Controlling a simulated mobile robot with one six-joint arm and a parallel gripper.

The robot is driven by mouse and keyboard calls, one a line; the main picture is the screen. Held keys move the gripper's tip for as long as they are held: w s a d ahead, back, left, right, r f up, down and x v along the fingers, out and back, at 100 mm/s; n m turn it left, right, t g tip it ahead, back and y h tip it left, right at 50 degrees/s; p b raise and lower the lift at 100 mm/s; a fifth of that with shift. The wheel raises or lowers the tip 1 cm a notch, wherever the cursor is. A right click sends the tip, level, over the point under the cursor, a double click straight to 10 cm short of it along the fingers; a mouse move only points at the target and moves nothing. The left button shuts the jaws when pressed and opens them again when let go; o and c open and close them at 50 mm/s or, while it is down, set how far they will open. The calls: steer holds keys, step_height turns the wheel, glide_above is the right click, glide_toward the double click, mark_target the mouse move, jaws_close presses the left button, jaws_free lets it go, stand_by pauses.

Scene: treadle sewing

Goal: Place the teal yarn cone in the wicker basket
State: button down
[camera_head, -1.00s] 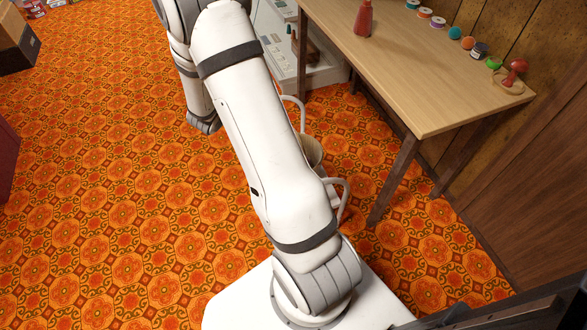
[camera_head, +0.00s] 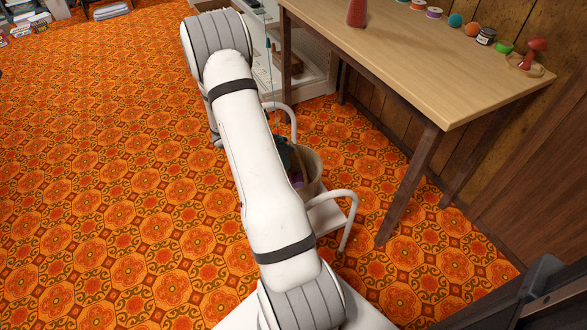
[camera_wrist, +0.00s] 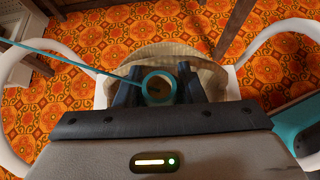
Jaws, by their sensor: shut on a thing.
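The teal yarn cone (camera_wrist: 158,88) shows end-on as a ring between the dark fingers of my gripper (camera_wrist: 158,92) in the wrist view. My gripper is shut on it. A teal strand runs from it to the upper left. The wicker basket (camera_wrist: 212,74) lies just beyond and below the fingers, its rim partly hidden by them. In the head view, the basket (camera_head: 314,172) stands right of my arm, which hides its left side. A bit of teal (camera_head: 283,152) shows at its left rim; my gripper is mostly hidden there.
White curved handles (camera_head: 350,205) stand beside the basket. A purple thing (camera_head: 297,180) shows inside it. A wooden table (camera_head: 430,75) stands to the right, with a red cone (camera_head: 357,14), several spools and a red pincushion-like piece (camera_head: 535,50).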

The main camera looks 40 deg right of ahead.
step_height(320, 180, down, 8)
steer(key=shift+s+d+f+b, duration=0.1)
steer(key=shift+s+d+b, duration=0.05)
steer(key=shift+b, duration=0.95)
steer(key=d, duration=0.1)
steer(key=d+b, duration=0.1)
steer(key=s+d+f+b, duration=0.1)
steer(key=shift+s+d, duration=0.1)
steer(key=shift+d, duration=0.3)
steer(key=shift+f, duration=0.15)
steer(key=c, duration=0.9)
jaws_free()
